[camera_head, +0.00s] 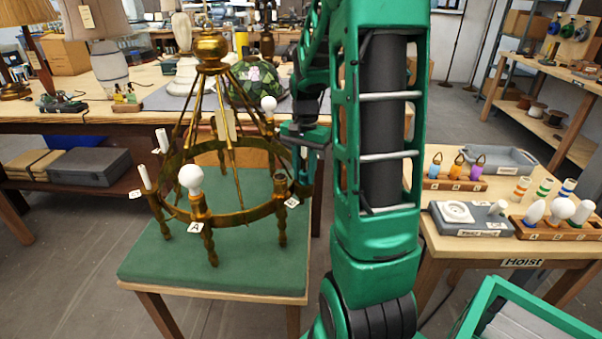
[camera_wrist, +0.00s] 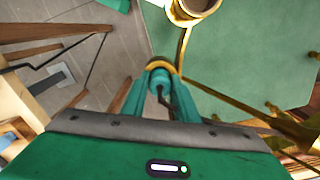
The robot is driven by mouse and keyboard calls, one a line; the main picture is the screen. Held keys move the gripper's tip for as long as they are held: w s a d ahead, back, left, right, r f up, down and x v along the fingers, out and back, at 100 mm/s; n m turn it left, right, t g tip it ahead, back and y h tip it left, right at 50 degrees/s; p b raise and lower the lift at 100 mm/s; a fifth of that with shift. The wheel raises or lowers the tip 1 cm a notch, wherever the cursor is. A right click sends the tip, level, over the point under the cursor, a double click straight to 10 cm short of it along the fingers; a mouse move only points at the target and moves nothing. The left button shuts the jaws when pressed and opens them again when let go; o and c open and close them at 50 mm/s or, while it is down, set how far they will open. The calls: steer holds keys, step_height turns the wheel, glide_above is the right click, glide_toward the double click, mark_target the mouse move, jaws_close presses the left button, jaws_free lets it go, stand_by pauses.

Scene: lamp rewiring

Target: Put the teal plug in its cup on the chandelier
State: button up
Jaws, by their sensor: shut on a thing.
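The brass chandelier (camera_head: 208,212) stands on a green-topped table, with several cups around its ring. My gripper (camera_head: 304,160) is at the right side of that ring, partly hidden by the chandelier and my arm. In the wrist view my gripper (camera_wrist: 160,80) is shut on the teal plug (camera_wrist: 160,87), with a dark loop at its near end. A gold curved rim (camera_wrist: 160,64) shows around the fingertips; I cannot tell whether the plug is inside it or above it. A dark, open cup (camera_head: 281,186) on the ring is just left of my gripper.
White bulbs (camera_head: 191,179) stand in some chandelier cups. The green tabletop (camera_head: 150,265) is clear at the front left. At right, the hoist table (camera_head: 455,249) holds a rack of coloured plugs (camera_head: 457,170), a grey tray (camera_head: 500,158) and a bulb rack (camera_head: 570,232).

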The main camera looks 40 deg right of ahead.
steer(key=o, duration=1.1)
steer(key=shift+o, duration=0.2)
steer(key=shift+w+r, duration=0.15)
steer(key=shift+r, duration=0.35)
step_height(320, 180, up, 10)
steer(key=shift+s+f, duration=0.15)
steer(key=shift+s, duration=0.05)
steer(key=s+a+f+n, duration=0.2)
steer(key=s+a+n, duration=0.2)
steer(key=s, duration=0.6)
steer(key=s+a+f+n, duration=0.3)
steer(key=s+a+n, duration=0.1)
steer(key=s+a, duration=0.5)
steer(key=shift+s+f, duration=0.15)
steer(key=shift+s, duration=0.95)
